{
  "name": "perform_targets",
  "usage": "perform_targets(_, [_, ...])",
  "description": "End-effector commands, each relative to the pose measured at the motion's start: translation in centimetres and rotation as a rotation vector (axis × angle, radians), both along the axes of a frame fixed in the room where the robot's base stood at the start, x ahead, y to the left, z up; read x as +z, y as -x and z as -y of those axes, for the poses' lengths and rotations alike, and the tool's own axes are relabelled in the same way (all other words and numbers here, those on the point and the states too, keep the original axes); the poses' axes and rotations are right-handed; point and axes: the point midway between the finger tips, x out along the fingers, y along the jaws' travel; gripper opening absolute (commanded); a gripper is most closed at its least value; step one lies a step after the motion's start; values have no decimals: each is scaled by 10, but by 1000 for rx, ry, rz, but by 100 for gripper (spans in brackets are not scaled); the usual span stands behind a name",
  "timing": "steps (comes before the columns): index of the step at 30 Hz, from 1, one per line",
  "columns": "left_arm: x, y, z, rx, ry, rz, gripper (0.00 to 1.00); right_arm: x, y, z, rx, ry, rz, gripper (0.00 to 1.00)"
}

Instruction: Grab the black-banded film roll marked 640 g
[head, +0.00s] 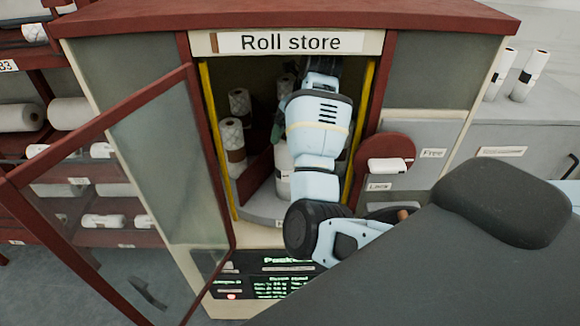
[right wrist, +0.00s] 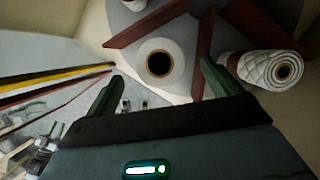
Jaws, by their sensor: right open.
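My right arm reaches into the open cabinet marked "Roll store" (head: 290,42). In the right wrist view my right gripper (right wrist: 162,72) is open and empty. A plain white roll (right wrist: 178,50) is seen end-on past the fingertips, between them in the picture; whether they reach around it I cannot tell. Its side shows partly behind my arm in the head view (head: 283,160). No black band or 640 g mark is readable on it. A quilted roll with a brown band (right wrist: 240,65) lies to the right, across a divider. My left gripper is out of view.
Red-brown dividers (right wrist: 203,50) split the grey round platform (head: 262,213). Brown-banded rolls (head: 235,157) stand at the left inside. The glass door (head: 165,150) hangs open leftward. Two dark-banded rolls (head: 529,75) stand on the right counter.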

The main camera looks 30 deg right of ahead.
Motion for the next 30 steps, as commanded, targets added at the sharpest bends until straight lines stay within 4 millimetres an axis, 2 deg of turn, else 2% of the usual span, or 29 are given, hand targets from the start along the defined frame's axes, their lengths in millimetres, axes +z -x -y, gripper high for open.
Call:
perform_targets(4, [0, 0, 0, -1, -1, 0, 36, -14, -5, -1, 1, 2, -1, 90])
perform_targets(11, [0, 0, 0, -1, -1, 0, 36, -22, -8, -2, 1, 2, 0, 90])
perform_targets(21, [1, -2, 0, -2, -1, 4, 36, -60, -23, -7, 2, 4, 2, 90])
perform_targets(30, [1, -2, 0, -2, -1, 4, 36, -65, -25, -7, 1, 2, 3, 90])
